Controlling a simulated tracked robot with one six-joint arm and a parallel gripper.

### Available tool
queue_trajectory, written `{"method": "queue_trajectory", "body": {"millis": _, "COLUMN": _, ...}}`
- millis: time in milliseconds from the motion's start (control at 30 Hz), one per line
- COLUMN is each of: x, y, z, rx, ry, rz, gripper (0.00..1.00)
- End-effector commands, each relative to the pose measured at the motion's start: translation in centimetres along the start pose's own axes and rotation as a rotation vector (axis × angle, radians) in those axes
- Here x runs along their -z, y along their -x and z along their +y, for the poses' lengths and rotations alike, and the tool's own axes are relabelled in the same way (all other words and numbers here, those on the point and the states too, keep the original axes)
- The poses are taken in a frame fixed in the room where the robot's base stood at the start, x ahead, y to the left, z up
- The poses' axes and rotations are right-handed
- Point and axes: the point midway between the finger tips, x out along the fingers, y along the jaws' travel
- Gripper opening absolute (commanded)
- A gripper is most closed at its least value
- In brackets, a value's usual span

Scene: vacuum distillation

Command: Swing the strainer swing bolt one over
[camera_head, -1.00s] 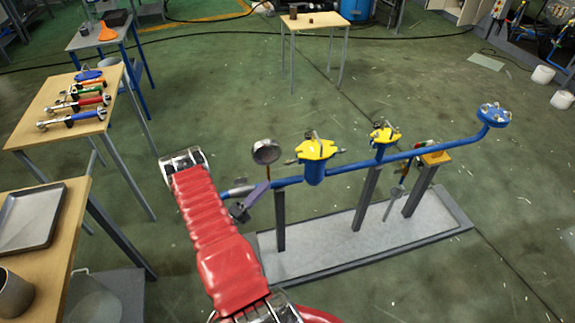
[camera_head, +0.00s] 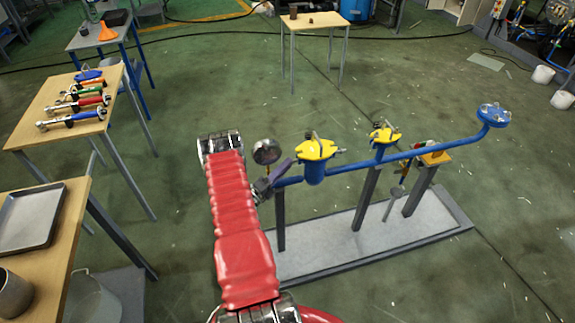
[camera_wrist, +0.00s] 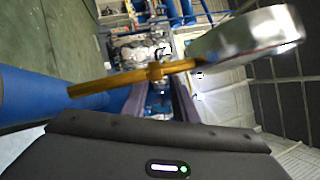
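A blue pot with a yellow cover (camera_head: 316,150), apparently the strainer, sits on the blue pipe run. Small dark bolt parts show at its cover's edges, but I cannot make out which is swing bolt one.
A second yellow-topped fitting (camera_head: 384,134) stands farther right on the pipe, which rises to a blue flange (camera_head: 494,114). Posts carry the pipe over a grey base plate (camera_head: 345,238). A tool table (camera_head: 62,97) stands at left.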

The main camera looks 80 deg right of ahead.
Motion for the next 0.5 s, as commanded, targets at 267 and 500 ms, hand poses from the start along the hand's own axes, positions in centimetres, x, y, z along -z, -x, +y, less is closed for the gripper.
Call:
{"method": "queue_trajectory", "body": {"millis": 267, "x": 0.0, "y": -1.7, "z": 0.0, "rx": 0.001, "ry": 0.000, "rz": -0.001, "gripper": 0.26}}
{"method": "queue_trajectory", "body": {"millis": 500, "x": 0.0, "y": -1.7, "z": 0.0, "rx": 0.000, "ry": 0.000, "rz": -0.001, "gripper": 0.25}}
